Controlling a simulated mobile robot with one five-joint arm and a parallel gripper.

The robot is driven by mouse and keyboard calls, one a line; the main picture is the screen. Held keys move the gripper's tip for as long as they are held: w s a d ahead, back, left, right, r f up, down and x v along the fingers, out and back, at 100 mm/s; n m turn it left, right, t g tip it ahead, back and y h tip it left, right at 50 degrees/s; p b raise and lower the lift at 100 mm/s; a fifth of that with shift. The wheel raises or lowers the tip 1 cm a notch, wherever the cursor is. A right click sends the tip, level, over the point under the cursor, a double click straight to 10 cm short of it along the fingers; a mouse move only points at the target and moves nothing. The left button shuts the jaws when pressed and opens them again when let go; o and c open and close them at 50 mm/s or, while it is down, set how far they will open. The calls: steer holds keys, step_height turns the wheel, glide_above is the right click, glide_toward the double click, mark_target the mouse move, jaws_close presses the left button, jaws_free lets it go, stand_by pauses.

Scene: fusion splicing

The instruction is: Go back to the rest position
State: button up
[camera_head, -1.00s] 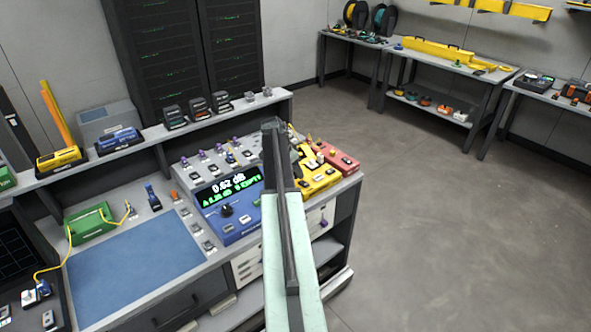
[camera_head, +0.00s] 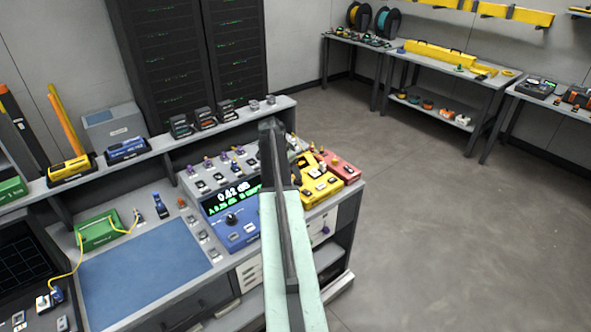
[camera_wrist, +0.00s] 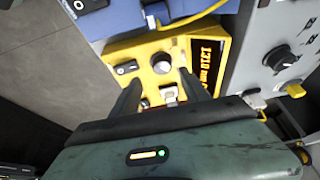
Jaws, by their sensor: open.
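My gripper (camera_wrist: 158,84) is open in the wrist view, its two dark fingers apart over a yellow instrument (camera_wrist: 125,50). A small pale connector or button on the instrument shows between the fingertips, and I cannot tell whether they touch it. In the head view a yellow unit (camera_head: 322,184) stands at the right end of the bench.
A blue meter (camera_head: 232,222) with a green display stands left of my arm. A red unit (camera_head: 345,171) sits beside the yellow one. A blue mat (camera_head: 145,270) and a green box (camera_head: 97,228) lie left. Open floor (camera_head: 430,230) spreads right; tables line the far wall.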

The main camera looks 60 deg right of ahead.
steer(key=shift+v, duration=0.9)
